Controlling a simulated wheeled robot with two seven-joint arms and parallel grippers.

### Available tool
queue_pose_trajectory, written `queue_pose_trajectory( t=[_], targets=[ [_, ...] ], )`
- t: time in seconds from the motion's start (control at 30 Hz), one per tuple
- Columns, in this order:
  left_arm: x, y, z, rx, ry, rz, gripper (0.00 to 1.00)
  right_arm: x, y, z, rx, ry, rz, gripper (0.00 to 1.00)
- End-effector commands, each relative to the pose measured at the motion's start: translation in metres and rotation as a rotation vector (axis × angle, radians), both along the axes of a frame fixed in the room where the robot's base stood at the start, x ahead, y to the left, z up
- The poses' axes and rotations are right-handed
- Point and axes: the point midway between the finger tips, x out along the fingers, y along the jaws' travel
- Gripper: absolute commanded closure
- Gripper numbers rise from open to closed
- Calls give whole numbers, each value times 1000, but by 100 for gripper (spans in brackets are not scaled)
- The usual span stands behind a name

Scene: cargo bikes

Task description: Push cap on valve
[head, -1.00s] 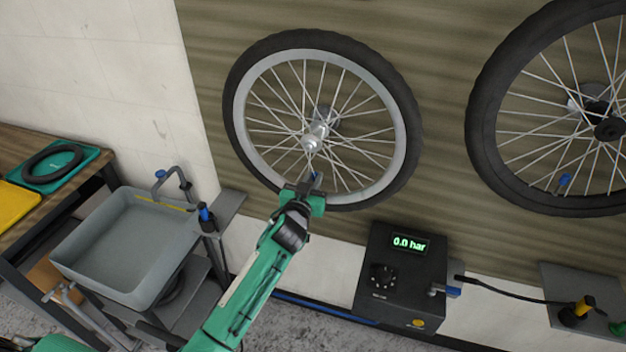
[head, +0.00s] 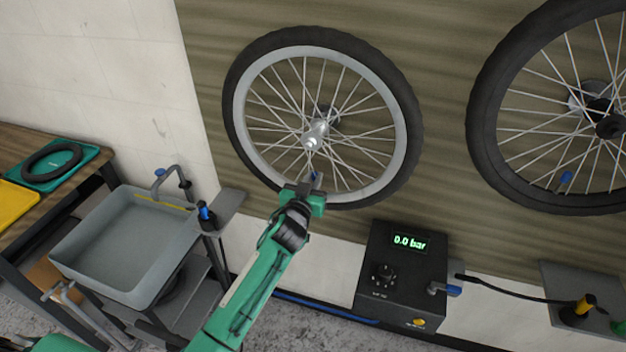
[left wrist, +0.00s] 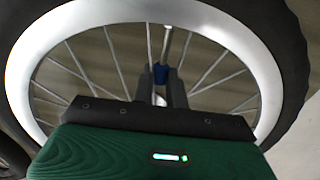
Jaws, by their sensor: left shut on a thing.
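My left gripper (head: 316,180) is at the lower rim of the left wheel (head: 400,135), shut on a small blue cap (head: 313,176). In the left wrist view the blue cap (left wrist: 160,73) sits between the dark fingertips (left wrist: 161,82). The thin grey valve (left wrist: 167,45) runs from the silver rim to the cap. Cap and valve line up and seem to meet there; I cannot tell how far the cap is seated. In the head view my gripper hides most of this valve. My right gripper is not in view.
A second wheel (head: 482,125) with a blue cap (head: 566,179) hangs at the right. A black pump box (head: 395,265) reads 0.0 bar below the left wheel. A grey basin (head: 75,250) and a small stand with a blue-topped item (head: 206,216) are at the left.

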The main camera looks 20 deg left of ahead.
Motion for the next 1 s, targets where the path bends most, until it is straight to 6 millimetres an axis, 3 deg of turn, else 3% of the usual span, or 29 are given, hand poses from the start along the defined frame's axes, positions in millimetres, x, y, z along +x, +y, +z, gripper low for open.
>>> queue_pose_trajectory(
  t=[0.87, 0.9, 1.0],
  targets=[
    [0, 0, -6, 0, 0, 0, 100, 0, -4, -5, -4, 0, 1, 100],
    [0, 0, -6, 0, 0, 0, 80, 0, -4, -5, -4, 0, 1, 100],
    [0, 0, -6, 0, 0, 0, 60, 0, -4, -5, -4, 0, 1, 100]
  ],
)
